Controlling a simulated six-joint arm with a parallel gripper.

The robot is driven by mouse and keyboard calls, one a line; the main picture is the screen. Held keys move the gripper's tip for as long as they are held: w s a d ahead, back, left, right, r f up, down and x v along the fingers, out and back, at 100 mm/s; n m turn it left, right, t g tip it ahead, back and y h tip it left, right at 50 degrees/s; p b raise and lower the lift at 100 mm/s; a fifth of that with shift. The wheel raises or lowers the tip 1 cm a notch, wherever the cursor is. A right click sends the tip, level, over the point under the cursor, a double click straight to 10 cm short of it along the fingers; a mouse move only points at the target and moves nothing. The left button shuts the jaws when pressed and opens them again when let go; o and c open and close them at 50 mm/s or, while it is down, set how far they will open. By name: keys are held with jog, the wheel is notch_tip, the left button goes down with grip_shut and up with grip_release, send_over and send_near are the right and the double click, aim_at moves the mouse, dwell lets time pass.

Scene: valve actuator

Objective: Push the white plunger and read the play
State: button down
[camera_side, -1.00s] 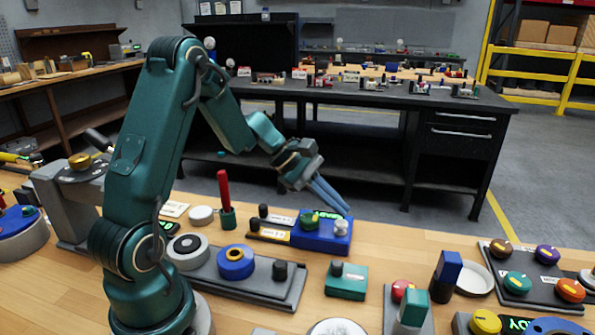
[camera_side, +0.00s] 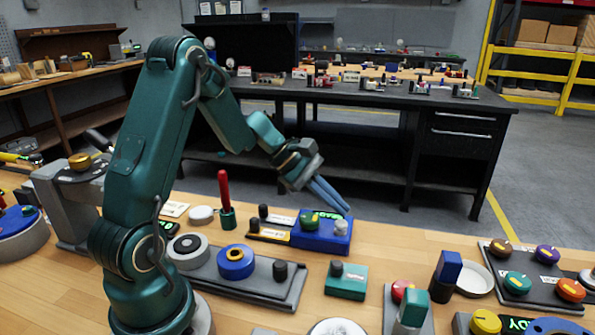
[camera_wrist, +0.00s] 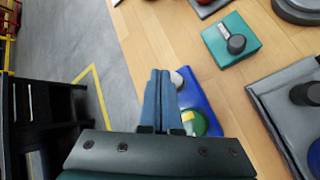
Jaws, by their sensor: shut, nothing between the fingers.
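A blue box (camera_side: 322,242) stands on the wooden bench and carries a green knob (camera_side: 309,221), a lit green display and a pale, whitish plunger (camera_side: 341,227) at its right end. In the wrist view, the blue box (camera_wrist: 197,93) lies right of the fingers, with the plunger (camera_wrist: 177,79) close beside the tips and the green knob (camera_wrist: 205,122) partly hidden. My gripper (camera_side: 346,210) is shut and empty, its blue fingers slanting down just above the plunger. In the side view a small gap shows between tips and plunger; whether they touch is hard to tell.
A red-handled tool in a green holder (camera_side: 228,218) stands left of the blue box. A green block with a dark knob (camera_side: 346,281) sits in front, and a grey plate with a blue ring (camera_side: 236,262) lies front left.

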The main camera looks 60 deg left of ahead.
jog(key=shift+f, duration=0.15)
dwell(0.6)
jog(key=shift+f, duration=0.3)
jog(key=shift+f, duration=0.55)
dwell(0.7)
jog(key=shift+r, duration=1)
jog(key=shift+r, duration=2.45)
